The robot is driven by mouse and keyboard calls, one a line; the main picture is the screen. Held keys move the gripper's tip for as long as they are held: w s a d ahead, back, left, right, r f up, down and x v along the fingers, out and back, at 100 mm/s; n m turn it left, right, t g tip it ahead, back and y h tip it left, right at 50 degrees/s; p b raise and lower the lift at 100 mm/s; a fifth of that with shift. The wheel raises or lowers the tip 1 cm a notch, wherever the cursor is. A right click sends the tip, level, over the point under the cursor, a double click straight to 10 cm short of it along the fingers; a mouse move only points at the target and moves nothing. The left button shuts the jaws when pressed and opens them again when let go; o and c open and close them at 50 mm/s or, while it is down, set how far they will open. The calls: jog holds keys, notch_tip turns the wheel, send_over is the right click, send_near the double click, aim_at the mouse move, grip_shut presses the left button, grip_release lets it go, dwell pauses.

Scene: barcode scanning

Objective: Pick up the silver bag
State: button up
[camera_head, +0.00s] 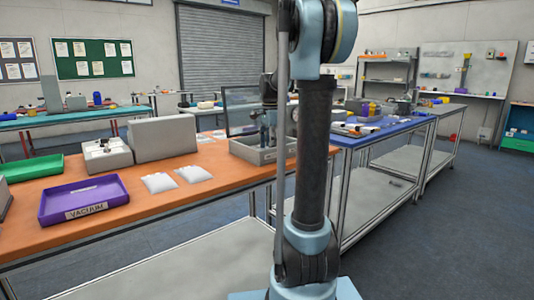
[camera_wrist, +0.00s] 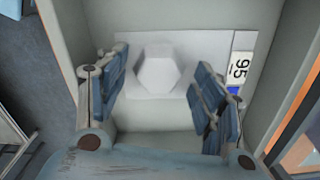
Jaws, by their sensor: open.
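In the wrist view, a pale silver-grey flat piece with a raised hexagonal middle, which looks like the silver bag (camera_wrist: 158,72), lies on the floor of a grey open box (camera_wrist: 150,20). A white label reading "95" (camera_wrist: 240,68) with a blue patch is at its right end. My gripper (camera_wrist: 160,68) is open, with its fingers on either side of the hexagonal part; contact cannot be told. In the head view my gripper (camera_head: 267,122) is over the grey box (camera_head: 250,155), partly hidden by my arm. The bag inside is hidden there.
On the orange table (camera_head: 230,180) lie two whitish bags (camera_head: 158,183) (camera_head: 194,174). The box walls surround my fingers.

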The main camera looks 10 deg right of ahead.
jog(key=c, duration=1.3)
jog(key=shift+o, duration=0.2)
jog(key=shift+r, duration=0.1)
notch_tip(320, 180, up, 10)
